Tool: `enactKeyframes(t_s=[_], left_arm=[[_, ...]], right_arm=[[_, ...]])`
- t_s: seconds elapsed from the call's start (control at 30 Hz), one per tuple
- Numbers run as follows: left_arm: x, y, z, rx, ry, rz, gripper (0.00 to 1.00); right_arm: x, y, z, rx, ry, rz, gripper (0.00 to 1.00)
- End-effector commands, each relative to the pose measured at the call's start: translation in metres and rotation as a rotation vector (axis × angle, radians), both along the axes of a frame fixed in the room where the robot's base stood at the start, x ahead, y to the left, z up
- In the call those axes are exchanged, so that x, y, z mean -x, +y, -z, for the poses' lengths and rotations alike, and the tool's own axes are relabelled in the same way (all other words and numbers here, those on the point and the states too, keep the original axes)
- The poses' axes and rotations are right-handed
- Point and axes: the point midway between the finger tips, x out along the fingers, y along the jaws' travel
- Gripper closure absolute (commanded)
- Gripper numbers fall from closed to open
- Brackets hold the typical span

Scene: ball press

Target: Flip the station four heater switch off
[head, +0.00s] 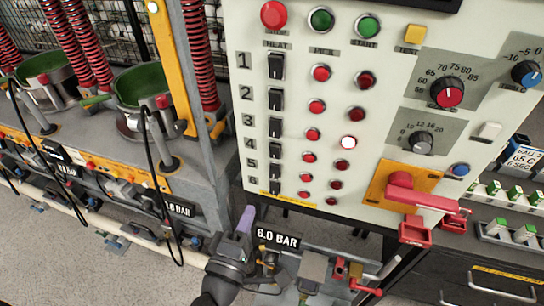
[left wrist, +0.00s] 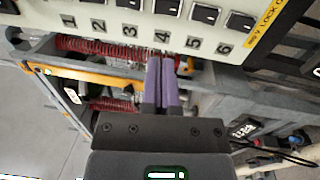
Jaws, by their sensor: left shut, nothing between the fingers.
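The station four heater switch (head: 275,151) is a black rocker in the HEAT column of the cream panel (head: 225,30), beside the numeral 4. It also shows at the top edge of the left wrist view (left wrist: 168,6); I cannot tell its position. My left gripper (head: 246,215) has purple fingers and is shut and empty, below the panel's lower left corner in the head view. In the left wrist view its fingertips (left wrist: 162,60) point toward the numeral 4, apart from the switch. My right gripper is not in view.
Other rocker switches (head: 276,99) stand close above and below in the same column. One button (head: 348,142) in row three glows white. A red handle (head: 410,195) juts out at lower right. A press frame with red springs (head: 198,60) stands left.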

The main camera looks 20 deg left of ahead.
Motion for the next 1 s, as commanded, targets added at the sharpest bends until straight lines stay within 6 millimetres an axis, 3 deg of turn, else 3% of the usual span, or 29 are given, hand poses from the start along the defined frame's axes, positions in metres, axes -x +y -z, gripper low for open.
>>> enactKeyframes(t_s=[0.17, 0.7, 1.0], left_arm=[[-0.014, 0.000, -0.003, -0.002, -0.002, -0.001, 1.00], [-0.123, -0.004, -0.015, -0.004, 0.000, 0.000, 1.00], [-0.139, -0.005, -0.017, -0.003, 0.001, 0.001, 1.00]], right_arm=[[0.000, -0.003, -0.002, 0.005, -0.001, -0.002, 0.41], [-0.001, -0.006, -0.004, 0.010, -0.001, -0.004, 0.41], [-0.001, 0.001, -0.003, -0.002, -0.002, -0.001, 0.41]])
